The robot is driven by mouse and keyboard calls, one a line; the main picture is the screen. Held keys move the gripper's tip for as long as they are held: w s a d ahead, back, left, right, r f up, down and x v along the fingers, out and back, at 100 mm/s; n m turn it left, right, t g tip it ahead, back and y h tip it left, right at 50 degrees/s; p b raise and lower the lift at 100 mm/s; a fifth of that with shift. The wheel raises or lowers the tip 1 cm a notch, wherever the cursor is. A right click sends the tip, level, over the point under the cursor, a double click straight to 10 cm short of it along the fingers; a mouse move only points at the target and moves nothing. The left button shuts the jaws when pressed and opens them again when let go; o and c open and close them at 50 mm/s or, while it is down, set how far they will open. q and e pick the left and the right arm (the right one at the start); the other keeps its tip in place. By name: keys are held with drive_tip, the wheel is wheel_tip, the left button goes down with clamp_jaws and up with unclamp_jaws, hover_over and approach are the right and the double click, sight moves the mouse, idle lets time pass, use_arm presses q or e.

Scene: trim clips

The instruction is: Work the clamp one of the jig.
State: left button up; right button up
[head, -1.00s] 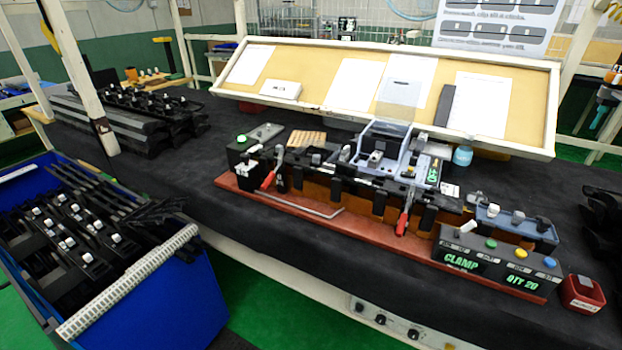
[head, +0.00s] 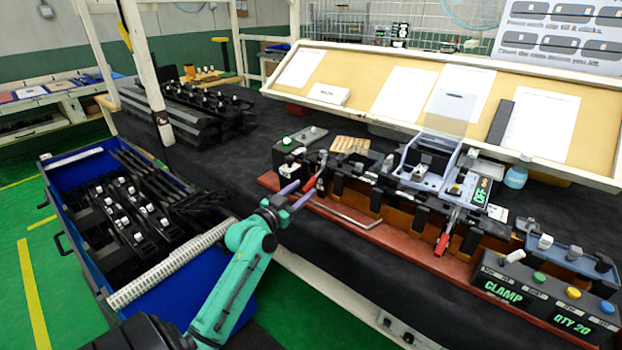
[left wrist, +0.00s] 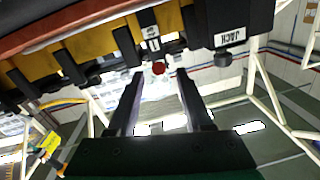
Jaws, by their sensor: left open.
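The jig stands on a red-brown base (head: 355,236) along the table's front edge. It has two clamps with red handles, a left one (head: 310,183) and one right of the middle (head: 442,243); both handles slope down toward the front. My left gripper (head: 305,191) is open at the jig's left end, its fingertips close to the left red handle. In the left wrist view a round red handle end (left wrist: 158,67) shows between and just beyond the open fingertips (left wrist: 160,74). Contact cannot be told. My right gripper is not in view.
A control box (head: 540,300) reading CLAMP and QTY 20 is at the jig's right end. A bent metal rod (head: 345,215) lies along the base's front. A blue bin (head: 70,178) of black trim parts stands at left. A slanted board (head: 400,85) with papers is behind.

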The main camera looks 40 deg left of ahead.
sight(306, 186)
use_arm(q)
drive_tip(key=w, duration=0.5)
drive_tip(key=shift+w+a, duration=0.1)
drive_tip(key=shift+a, duration=0.15)
clamp_jaws()
idle(1.0)
